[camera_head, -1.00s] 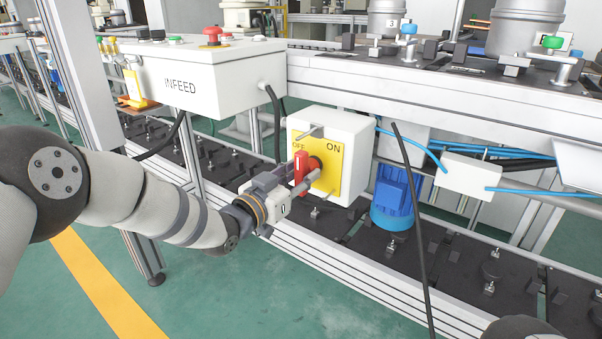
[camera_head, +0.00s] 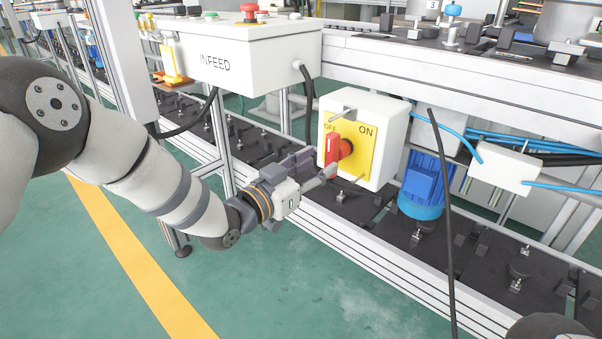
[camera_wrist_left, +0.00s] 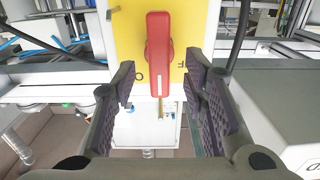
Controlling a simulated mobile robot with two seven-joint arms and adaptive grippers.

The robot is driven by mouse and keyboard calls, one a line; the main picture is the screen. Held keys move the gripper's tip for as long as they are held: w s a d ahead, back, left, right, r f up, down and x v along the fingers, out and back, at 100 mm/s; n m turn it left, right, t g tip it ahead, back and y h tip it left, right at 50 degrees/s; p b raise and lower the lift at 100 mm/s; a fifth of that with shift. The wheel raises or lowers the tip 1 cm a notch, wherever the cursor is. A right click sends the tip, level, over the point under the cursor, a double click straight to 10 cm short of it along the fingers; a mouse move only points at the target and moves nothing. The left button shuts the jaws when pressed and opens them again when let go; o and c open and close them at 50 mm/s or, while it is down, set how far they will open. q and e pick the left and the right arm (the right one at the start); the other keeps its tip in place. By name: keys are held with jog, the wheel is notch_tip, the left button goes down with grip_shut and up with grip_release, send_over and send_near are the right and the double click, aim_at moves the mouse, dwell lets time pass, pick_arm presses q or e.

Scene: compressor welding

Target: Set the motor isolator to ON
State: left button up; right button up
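The motor isolator is a white box (camera_head: 393,117) with a yellow plate (camera_head: 365,152) marked OFF at upper left and ON at upper right. Its red handle (camera_head: 332,150) stands on the OFF side, just below that label. In the left wrist view the red handle (camera_wrist_left: 158,50) is upright in the picture, between the letters O and F. My left gripper (camera_head: 318,166) is open in front of the plate, lower left of the handle. Its fingers (camera_wrist_left: 160,88) are spread to either side of the handle's near end and hold nothing. My right gripper is out of view.
The white INFEED box (camera_head: 240,65) with a red button stands above left. A blue motor (camera_head: 422,185) is right of the isolator. A dark cable (camera_head: 447,220) hangs in front at right. The conveyor rail (camera_head: 385,255) runs below; the green floor at left is clear.

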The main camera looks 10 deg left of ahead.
pick_arm(q)
jog(key=v, duration=0.6)
jog(key=shift+s+a, duration=0.25)
jog(key=shift+s, duration=0.05)
